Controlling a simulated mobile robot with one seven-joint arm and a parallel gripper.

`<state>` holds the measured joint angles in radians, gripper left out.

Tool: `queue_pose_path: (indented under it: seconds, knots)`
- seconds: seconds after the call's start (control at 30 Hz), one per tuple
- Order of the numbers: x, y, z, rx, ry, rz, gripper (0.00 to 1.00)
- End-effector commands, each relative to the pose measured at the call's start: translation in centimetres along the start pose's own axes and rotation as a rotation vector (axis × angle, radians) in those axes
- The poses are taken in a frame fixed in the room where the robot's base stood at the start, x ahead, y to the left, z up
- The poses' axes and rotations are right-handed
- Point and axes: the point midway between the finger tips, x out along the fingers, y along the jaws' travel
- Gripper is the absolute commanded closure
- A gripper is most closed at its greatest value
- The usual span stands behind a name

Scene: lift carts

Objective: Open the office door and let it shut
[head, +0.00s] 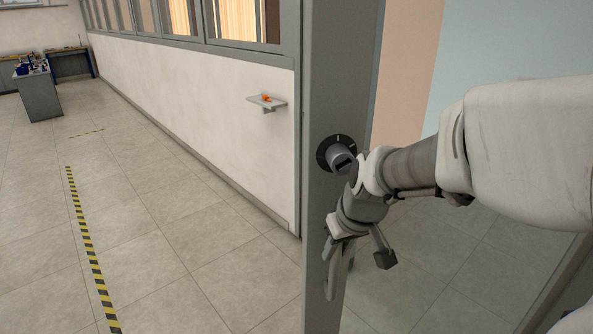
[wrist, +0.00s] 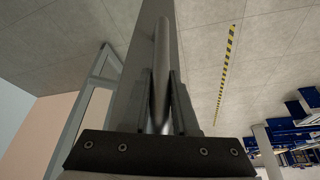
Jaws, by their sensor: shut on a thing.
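The office door shows as a tall grey upright (head: 322,90) right of centre in the head view. A round dark fitting with a grey knob (head: 340,154) sits on it. A metal bar handle (head: 338,280) runs up and down below the knob. My gripper (head: 342,243) is at the handle's upper part, and my arm comes in from the right. In the wrist view the rounded grey handle (wrist: 161,60) lies between the two fingers of my gripper (wrist: 163,100), which is shut on it. My arm hides part of the door. I cannot tell how far the door stands open.
Left of the door runs a white wall (head: 190,100) with windows above and a small shelf (head: 267,103) holding an orange thing. Tiled floor with yellow-black tape (head: 88,245) is clear. A workbench (head: 38,95) stands far left. Pink and pale blue walls show at right.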

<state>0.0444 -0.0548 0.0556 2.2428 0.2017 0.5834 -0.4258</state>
Motion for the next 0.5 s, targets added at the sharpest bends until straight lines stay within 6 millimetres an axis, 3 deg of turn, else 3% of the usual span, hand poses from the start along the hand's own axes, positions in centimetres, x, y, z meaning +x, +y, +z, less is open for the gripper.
queue_pose_path:
  seconds: [0.07, 0.1, 0.27, 0.5]
  knots:
    - [-0.09, -0.04, -0.14, 0.000, 0.004, 0.000, 1.00]
    - [-0.09, -0.04, -0.14, 0.000, 0.004, 0.000, 0.71]
    - [-0.07, -0.03, -0.11, 0.000, 0.003, 0.000, 0.43]
    - [-0.03, -0.01, -0.06, 0.000, 0.001, 0.000, 0.43]
